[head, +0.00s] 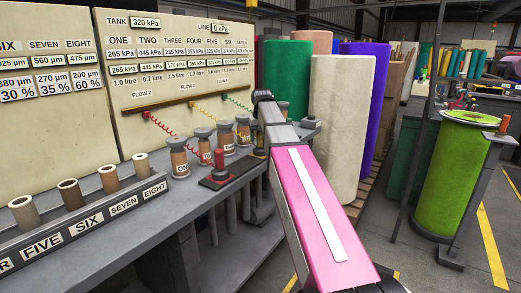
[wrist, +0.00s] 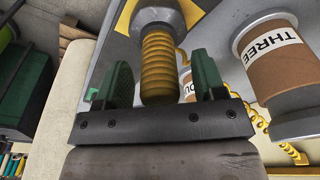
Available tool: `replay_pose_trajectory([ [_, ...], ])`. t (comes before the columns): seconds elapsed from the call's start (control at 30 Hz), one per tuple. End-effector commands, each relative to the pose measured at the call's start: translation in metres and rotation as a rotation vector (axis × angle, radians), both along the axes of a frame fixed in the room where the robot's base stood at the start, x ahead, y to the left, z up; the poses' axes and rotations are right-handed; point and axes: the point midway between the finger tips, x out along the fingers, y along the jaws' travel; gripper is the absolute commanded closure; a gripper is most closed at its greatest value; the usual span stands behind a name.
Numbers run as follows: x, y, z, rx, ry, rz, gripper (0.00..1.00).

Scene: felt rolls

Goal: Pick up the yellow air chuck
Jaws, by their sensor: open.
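The yellow air chuck (wrist: 158,62) shows in the wrist view as a ribbed yellow grip with a grey collar at its top and a dark lower end. It stands between the two green fingers of my gripper (wrist: 163,80). The fingers are open, with a visible gap on each side of the chuck. A yellow coiled hose (head: 205,114) hangs from the panel there.
A cardboard spool labelled THREE (wrist: 272,65) stands right of my gripper in the wrist view. Several labelled spools line the bench, with a red-handled tool (head: 219,165) in front. Tall green (head: 287,82) and cream (head: 340,125) felt rolls stand behind my arm.

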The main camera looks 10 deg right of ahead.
Motion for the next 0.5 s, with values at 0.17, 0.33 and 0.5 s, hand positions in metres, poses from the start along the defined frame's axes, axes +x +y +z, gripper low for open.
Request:
replay_pose_trajectory([
  [0.17, 0.0000, 0.0000, 0.0001, 0.000, 0.000, 0.000, 0.79],
  [0.33, 0.0003, 0.0000, 0.0008, 0.000, -0.001, 0.000, 0.99],
  [0.5, 0.0003, 0.0000, 0.0012, 0.000, -0.001, 0.000, 0.99],
])
